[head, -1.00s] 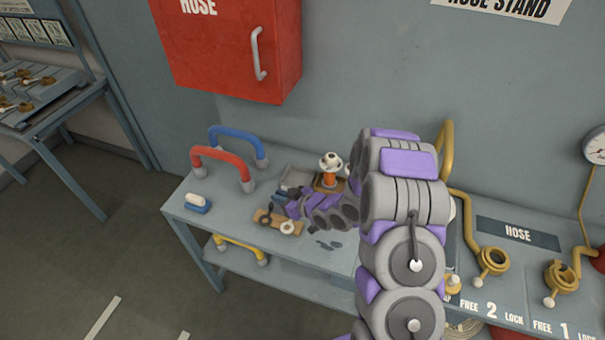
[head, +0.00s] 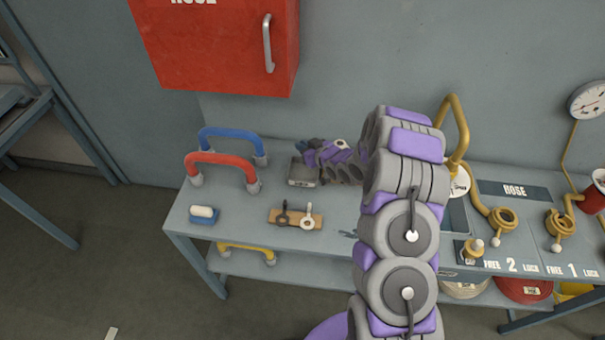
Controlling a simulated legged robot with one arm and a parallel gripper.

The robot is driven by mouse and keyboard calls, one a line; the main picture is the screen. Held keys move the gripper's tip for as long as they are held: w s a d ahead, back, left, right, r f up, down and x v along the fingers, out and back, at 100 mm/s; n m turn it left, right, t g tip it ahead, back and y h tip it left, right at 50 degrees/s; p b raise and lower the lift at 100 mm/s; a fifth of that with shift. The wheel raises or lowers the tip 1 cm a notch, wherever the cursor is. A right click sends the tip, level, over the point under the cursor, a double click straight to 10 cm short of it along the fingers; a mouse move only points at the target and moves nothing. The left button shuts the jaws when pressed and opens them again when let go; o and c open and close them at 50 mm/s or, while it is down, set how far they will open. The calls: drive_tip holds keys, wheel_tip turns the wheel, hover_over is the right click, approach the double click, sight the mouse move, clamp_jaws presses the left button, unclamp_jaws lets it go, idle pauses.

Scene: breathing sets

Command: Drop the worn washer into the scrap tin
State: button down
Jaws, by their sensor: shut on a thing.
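The scrap tin (head: 303,183) is a small open grey box on the bench, right of the coloured handles. My gripper (head: 302,149) is at the tin's far side, apparently just above its back rim. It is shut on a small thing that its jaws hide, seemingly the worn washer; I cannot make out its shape. The tin's back right part is partly covered by my gripper and wrist.
A wooden board (head: 295,216) in front of the tin bears a dark ringed piece (head: 282,215) and a pale one (head: 308,220). Red (head: 222,160) and blue (head: 232,138) handles stand left. The red hose cabinet (head: 215,45) hangs above.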

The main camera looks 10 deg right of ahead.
drive_tip(key=b, duration=0.2)
hover_over(307, 170)
wheel_tip(307, 170, down, 5)
drive_tip(key=shift+d, duration=0.1)
drive_tip(key=shift+a, duration=0.55)
drive_tip(key=c, duration=1.4)
unclamp_jaws()
drive_tip(key=shift+a, duration=0.15)
drive_tip(key=o, duration=0.3)
drive_tip(key=shift+d, duration=0.6)
drive_tip(key=p+v, duration=0.1)
drive_tip(key=v, duration=1.6)
drive_tip(key=shift+p, duration=0.35)
drive_tip(key=shift+s+d, duration=0.1)
drive_tip(key=shift+d, duration=0.1)
